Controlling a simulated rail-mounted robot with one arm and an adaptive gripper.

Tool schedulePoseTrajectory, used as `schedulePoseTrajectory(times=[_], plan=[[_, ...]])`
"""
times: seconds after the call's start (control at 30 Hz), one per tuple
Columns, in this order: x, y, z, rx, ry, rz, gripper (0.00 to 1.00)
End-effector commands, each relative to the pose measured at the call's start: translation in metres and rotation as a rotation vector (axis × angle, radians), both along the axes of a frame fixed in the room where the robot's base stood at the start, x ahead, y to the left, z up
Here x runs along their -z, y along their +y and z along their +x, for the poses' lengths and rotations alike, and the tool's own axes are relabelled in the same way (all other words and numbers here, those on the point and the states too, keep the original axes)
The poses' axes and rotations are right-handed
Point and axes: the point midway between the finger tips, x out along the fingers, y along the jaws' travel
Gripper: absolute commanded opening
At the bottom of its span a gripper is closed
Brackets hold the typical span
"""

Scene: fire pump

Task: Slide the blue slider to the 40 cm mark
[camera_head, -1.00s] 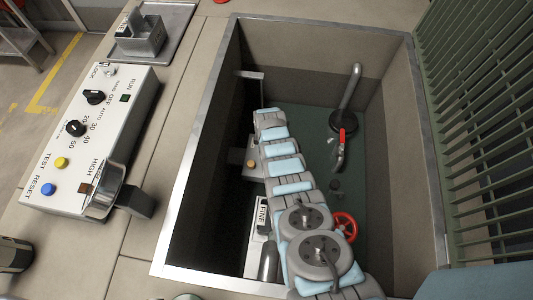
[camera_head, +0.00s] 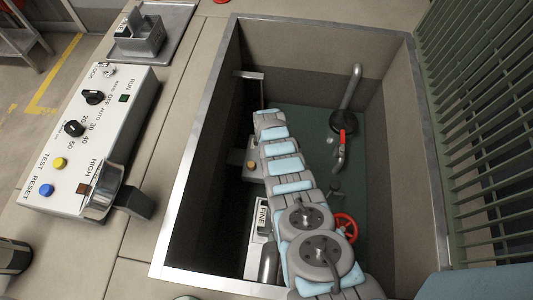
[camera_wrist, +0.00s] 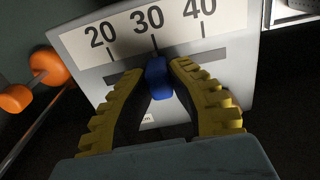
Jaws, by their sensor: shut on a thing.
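In the wrist view, the blue slider (camera_wrist: 158,78) sits in a dark slot on a pale scale plate (camera_wrist: 85,40) marked 20, 30 and 40. The slider is close to the line under the 30, left of the 40 line. My gripper (camera_wrist: 164,75) has yellow ribbed fingers, one on each side of the slider, and is shut on it. The slider's lower part and part of the slot are hidden behind the fingers. In the head view, my arm reaches down into the pit; the gripper, slider and scale are hidden there.
The metal-rimmed pit (camera_head: 172,240) surrounds my arm. A red valve wheel (camera_head: 345,227) and a red-handled pipe (camera_head: 342,138) are to the arm's right; a FINE-labelled box (camera_head: 262,213) is at its left. Orange round parts (camera_wrist: 50,68) on a rod are left of the scale plate.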

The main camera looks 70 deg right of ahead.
Motion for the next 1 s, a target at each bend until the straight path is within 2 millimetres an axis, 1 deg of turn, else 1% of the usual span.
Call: schedulePoseTrajectory(times=[0.23, 0.63, 0.73, 1.0], plan=[[0.000, 0.011, -0.003, 0.000, 0.004, 0.006, 0.00], [0.000, 0.047, -0.013, 0.000, 0.003, 0.006, 0.00], [0.001, 0.050, -0.014, 0.000, 0.002, 0.006, 0.00], [0.003, 0.051, -0.014, 0.000, 0.002, 0.006, 0.00]])
